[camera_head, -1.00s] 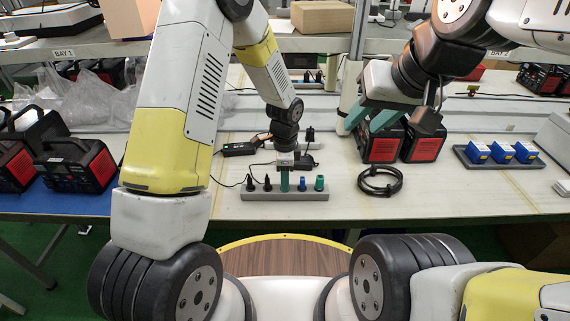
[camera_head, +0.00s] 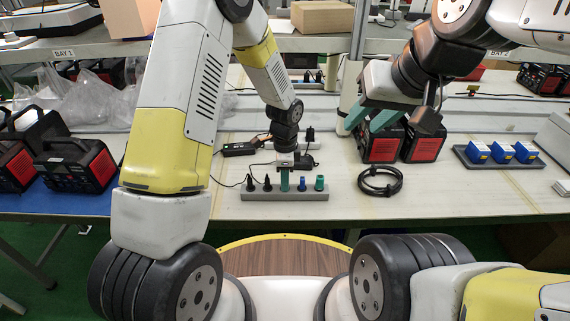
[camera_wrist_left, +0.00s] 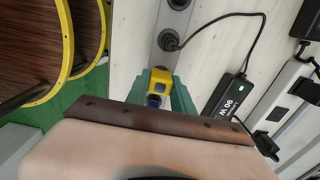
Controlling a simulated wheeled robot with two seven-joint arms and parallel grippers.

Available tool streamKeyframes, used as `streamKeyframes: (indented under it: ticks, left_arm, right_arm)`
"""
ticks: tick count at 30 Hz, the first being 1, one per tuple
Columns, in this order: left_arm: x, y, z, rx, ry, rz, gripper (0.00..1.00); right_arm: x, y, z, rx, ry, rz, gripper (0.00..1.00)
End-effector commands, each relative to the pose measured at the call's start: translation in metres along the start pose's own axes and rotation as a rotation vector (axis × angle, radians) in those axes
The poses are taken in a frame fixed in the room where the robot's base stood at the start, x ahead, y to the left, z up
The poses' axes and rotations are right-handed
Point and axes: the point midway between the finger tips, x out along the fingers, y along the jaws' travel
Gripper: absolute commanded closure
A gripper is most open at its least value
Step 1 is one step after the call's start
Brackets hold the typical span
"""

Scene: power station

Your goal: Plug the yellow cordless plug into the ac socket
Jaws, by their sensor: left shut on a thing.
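The yellow plug (camera_wrist_left: 160,78) shows in the left wrist view between the green fingers of my left gripper (camera_wrist_left: 160,92), with a small blue part below it. My left gripper (camera_head: 285,182) is shut on it, low over the grey plug rack (camera_head: 262,195). The yellow plug is hidden in the head view. Whether it is clear of the rack cannot be told. The two nearest red and black power stations (camera_head: 424,146) stand to the right, partly behind my right gripper (camera_head: 370,122), whose teal fingers are apart and empty. No AC socket can be made out clearly.
Black plugs (camera_head: 267,184), a blue plug (camera_head: 302,184) and a green plug (camera_head: 320,183) stand in the rack. A coiled black cable (camera_head: 380,182) lies to its right. A black adapter (camera_head: 238,149) lies behind. A tray of blue items (camera_head: 502,153) is at right.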

Motion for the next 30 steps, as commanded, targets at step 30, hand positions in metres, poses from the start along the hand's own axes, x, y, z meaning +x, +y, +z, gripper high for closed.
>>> streamKeyframes:
  ticks: [30]
  left_arm:
    - [-0.048,-0.001,0.000,0.000,0.001,-0.001,1.00]
  right_arm:
    - [0.000,0.000,0.000,0.000,0.000,0.000,0.64]
